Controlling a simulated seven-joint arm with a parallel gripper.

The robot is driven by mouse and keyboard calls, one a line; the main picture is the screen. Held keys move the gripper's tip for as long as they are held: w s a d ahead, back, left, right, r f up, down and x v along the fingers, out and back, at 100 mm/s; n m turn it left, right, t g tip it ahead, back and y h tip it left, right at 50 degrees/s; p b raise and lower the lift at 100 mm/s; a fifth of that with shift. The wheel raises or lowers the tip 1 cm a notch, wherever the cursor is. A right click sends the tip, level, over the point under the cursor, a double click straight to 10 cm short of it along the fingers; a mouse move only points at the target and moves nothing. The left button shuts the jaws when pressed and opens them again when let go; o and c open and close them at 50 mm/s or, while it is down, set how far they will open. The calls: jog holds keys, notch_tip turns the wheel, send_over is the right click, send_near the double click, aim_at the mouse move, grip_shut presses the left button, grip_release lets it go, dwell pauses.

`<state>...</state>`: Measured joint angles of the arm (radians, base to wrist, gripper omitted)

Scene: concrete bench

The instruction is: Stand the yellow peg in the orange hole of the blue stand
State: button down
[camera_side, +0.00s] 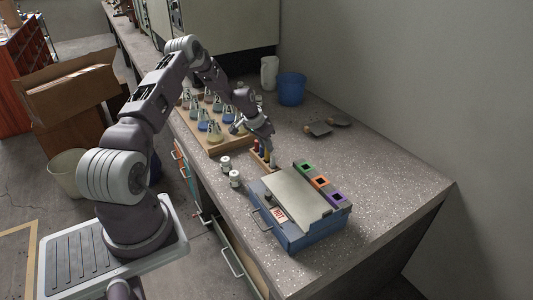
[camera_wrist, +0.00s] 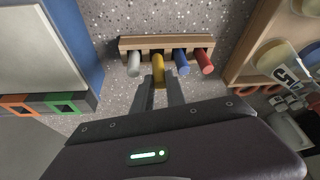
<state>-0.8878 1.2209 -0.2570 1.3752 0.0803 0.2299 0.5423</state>
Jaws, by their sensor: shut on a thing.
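The yellow peg (camera_wrist: 158,68) stands in a small wooden rack (camera_wrist: 128,43) between a white peg and a blue peg. My gripper (camera_wrist: 160,84) is shut on the yellow peg, with one finger on each side; the side view shows my gripper (camera_side: 268,144) low over the rack. The peg's lower end is hidden in the rack. The blue stand (camera_side: 318,235) sits nearer the bench's front end. Its orange hole (camera_side: 320,181) is between a green one and a purple one and looks empty. The orange hole (camera_wrist: 17,104) also shows at the left of the wrist view.
The white peg (camera_wrist: 134,68), blue peg (camera_wrist: 181,68) and red peg (camera_wrist: 205,66) stand close beside my fingers. A wooden tray of flasks (camera_side: 222,147) is behind the rack. Two white jars (camera_side: 235,178) stand left of the stand. A blue bucket (camera_side: 291,89) is farther back.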

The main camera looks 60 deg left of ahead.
notch_tip(320, 180, up, 7)
jog(key=w+d+r+m+h, duration=0.1)
jog(key=w+d+r+m, duration=0.15)
jog(key=d, duration=0.95)
jog(key=w+d+r+m+h, duration=0.1)
jog(key=w+d+r+m, duration=0.15)
jog(key=d, duration=1.05)
jog(key=shift+n, duration=0.3)
jog(key=shift+s+a+f, duration=0.1)
jog(key=shift+a+f, duration=0.05)
jog(key=shift+f, duration=0.9)
jog(key=shift+s+a+f, duration=0.1)
jog(key=shift+f, duration=0.95)
jog(key=shift+f, duration=1.85)
jog(key=c, duration=1.3)
grip_release()
